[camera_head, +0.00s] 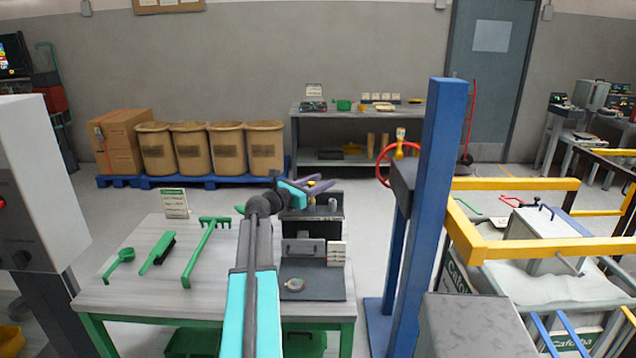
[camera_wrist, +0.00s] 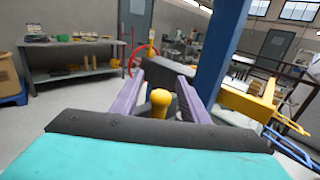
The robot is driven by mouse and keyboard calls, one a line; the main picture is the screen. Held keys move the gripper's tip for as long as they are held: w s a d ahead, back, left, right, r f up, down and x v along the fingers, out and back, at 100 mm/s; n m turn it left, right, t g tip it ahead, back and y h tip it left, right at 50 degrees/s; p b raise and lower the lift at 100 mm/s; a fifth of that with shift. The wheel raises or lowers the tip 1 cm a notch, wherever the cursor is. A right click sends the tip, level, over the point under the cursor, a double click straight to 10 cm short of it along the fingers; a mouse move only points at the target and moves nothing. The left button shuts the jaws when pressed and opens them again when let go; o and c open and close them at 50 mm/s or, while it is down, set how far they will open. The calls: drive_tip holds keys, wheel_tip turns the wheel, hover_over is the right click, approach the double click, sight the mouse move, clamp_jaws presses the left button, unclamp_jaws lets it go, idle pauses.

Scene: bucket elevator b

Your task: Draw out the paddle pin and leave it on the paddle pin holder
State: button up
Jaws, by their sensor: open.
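My gripper (camera_head: 318,185) has purple fingers and is open, held above the back of the grey table. In the wrist view its fingers (camera_wrist: 160,80) stand apart, and a yellow round-topped piece (camera_wrist: 159,101) shows between their bases; I cannot tell if it is part of the gripper. A yellow-handled piece (camera_head: 400,143), perhaps the paddle pin, stands by the red wheel near the blue post, right of my gripper. It also shows in the wrist view (camera_wrist: 151,46). A dark stand (camera_head: 316,212) behind the table plate may be the holder; I cannot tell.
The grey table (camera_head: 160,280) carries a green scoop, brush and rake on its left and a dark plate (camera_head: 322,280) with a small round piece. The blue post (camera_head: 432,200), red wheel (camera_head: 381,165) and yellow rails (camera_head: 510,184) stand to the right.

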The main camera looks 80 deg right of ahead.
clamp_jaws()
drive_tip(key=shift+r+p, duration=1.15)
drive_tip(key=shift+r, duration=0.3)
idle(1.0)
drive_tip(key=shift+r+p, duration=1.45)
drive_tip(key=shift+r, duration=0.6)
drive_tip(key=shift+r+p, duration=1.4)
drive_tip(key=shift+r, duration=0.5)
drive_tip(key=shift+s, duration=0.1)
